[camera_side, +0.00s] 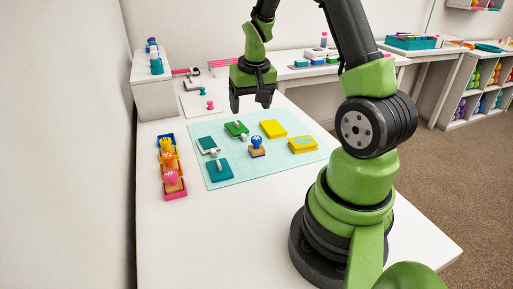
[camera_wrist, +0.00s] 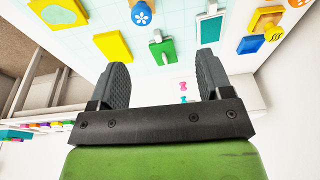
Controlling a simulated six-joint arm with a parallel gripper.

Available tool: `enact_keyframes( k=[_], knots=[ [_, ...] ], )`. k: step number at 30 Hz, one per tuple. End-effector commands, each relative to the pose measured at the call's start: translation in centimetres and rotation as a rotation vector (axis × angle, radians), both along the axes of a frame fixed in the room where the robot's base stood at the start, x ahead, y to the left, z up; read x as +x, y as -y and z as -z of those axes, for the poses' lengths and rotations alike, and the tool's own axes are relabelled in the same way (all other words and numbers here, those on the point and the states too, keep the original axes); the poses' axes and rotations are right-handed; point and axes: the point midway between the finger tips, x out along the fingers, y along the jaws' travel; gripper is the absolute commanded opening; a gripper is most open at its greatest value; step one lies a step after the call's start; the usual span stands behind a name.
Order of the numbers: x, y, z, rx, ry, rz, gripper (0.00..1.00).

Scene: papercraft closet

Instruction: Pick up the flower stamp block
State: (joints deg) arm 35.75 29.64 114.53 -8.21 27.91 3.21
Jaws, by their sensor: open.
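The flower stamp block (camera_side: 257,148) stands upright on the cutting mat, with a blue knob on a wooden base. In the wrist view its blue top with a white flower mark (camera_wrist: 141,14) shows at the upper edge, partly cut off. My gripper (camera_side: 252,105) is open and empty, pointing down, well above the table and behind the stamp in the side view. In the wrist view its two fingers (camera_wrist: 162,62) are spread wide, with nothing between them but tabletop and a green punch beyond.
On the light teal mat (camera_side: 225,178) stand a green punch (camera_side: 236,129), teal punches (camera_side: 219,170) and yellow pads (camera_side: 273,129). Several stamps sit in coloured trays (camera_side: 173,187) at the left. A small pink item (camera_side: 210,105) lies behind the mat.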

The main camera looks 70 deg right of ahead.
Motion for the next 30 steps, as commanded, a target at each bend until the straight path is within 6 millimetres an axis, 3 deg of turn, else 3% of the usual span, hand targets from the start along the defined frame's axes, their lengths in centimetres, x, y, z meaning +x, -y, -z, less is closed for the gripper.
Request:
enact_keyframes(
  k=[1,6,30],
  knots=[
    [-0.4,1.0,1.6,0.01,-0.023,0.02,0.72],
    [-1.0,2.5,4.1,0.02,-0.053,0.044,0.72],
    [-0.2,3.2,13.7,0.022,-0.056,0.045,0.72]
  ],
)
